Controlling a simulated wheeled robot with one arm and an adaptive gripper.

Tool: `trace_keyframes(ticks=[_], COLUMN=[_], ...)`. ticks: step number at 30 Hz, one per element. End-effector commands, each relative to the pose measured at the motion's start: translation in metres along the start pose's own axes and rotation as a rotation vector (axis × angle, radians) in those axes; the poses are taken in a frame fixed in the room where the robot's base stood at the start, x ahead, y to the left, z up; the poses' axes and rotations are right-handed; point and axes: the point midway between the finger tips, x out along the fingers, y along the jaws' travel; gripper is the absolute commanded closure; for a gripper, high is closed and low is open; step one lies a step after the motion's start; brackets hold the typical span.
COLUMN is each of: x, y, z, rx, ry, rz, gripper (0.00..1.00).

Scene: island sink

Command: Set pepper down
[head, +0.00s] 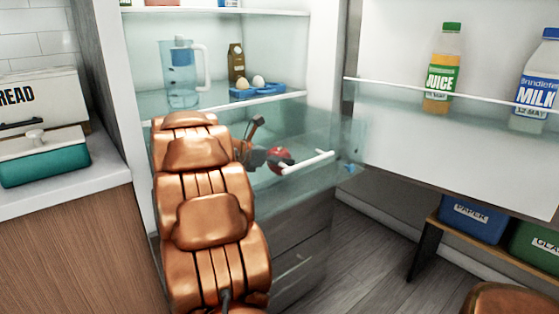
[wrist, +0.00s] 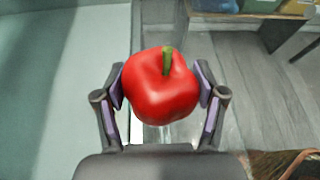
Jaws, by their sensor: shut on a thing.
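The red pepper (wrist: 160,95) with a green stem is between the two pads of my gripper (wrist: 160,88) in the wrist view, and the gripper is shut on it. In the head view the pepper (head: 279,158) shows partly, with my gripper (head: 268,156) around it. It is held by the clear fridge drawer (head: 300,195), near the drawer's white handle (head: 307,162). Part of the drawer is hidden behind my copper-coloured arm. I cannot tell whether the pepper touches anything besides the gripper.
The fridge shelf above holds a water jug (head: 181,75), a small carton (head: 236,62) and a blue egg tray (head: 257,90). The open fridge door at right holds a juice bottle (head: 443,70) and a milk bottle (head: 538,85). Recycling bins (head: 472,218) stand at lower right.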

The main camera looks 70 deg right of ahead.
Motion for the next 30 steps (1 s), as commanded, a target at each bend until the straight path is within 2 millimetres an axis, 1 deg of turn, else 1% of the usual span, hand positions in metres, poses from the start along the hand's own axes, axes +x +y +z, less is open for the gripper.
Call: trace_keyframes(ticks=[15, 16, 23, 30], x=[0.0022, 0.0023, 0.0027, 0.0030], y=[0.0002, 0.0002, 0.0001, 0.0002], z=[-0.0051, -0.0054, -0.0062, -0.0068], rx=[-0.002, -0.002, -0.003, -0.003], ry=[-0.002, -0.002, -0.001, 0.000], rz=[-0.001, -0.001, -0.001, -0.002], gripper=[0.70, 0.29, 0.05, 0.05])
